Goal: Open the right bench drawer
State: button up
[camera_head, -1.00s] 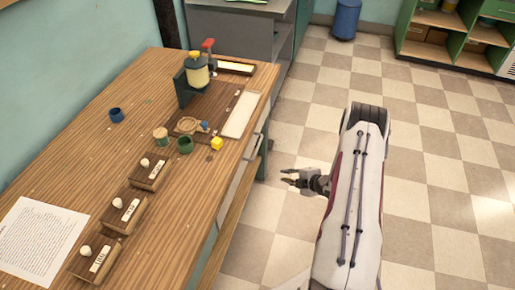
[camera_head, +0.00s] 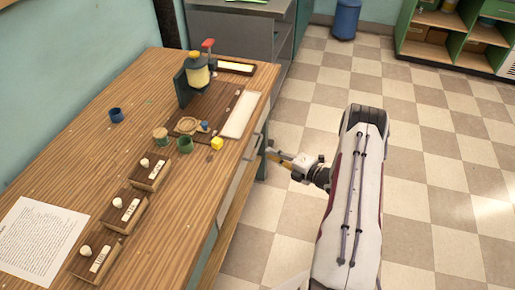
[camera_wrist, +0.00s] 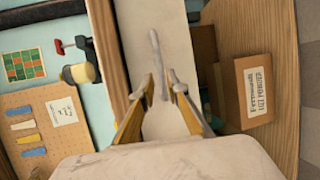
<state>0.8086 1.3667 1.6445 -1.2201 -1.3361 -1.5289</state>
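The wooden bench (camera_head: 120,95) runs along the left in the head view, and pale drawer fronts (camera_head: 234,184) show steeply foreshortened on its right side. In the wrist view a pale drawer front (camera_wrist: 150,30) fills the upper middle, with a slim light bar handle (camera_wrist: 156,48) on it. My gripper (camera_head: 272,155) is beside the bench's far right side. In the wrist view my gripper's two fingers (camera_wrist: 161,80) are apart, and the handle's lower end appears between their tips. I cannot tell whether they touch it. The drawer looks shut.
A labelled box (camera_wrist: 255,85) stands on a wooden shelf beside the drawer front in the wrist view. Small soap trays (camera_head: 120,212), cups and a yellow cube (camera_head: 217,143) are on the bench top. The checkered floor (camera_head: 440,170) right of my arm is clear.

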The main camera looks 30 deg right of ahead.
aim_at(258, 147)
jog(key=shift+x, duration=3.9)
grip_shut()
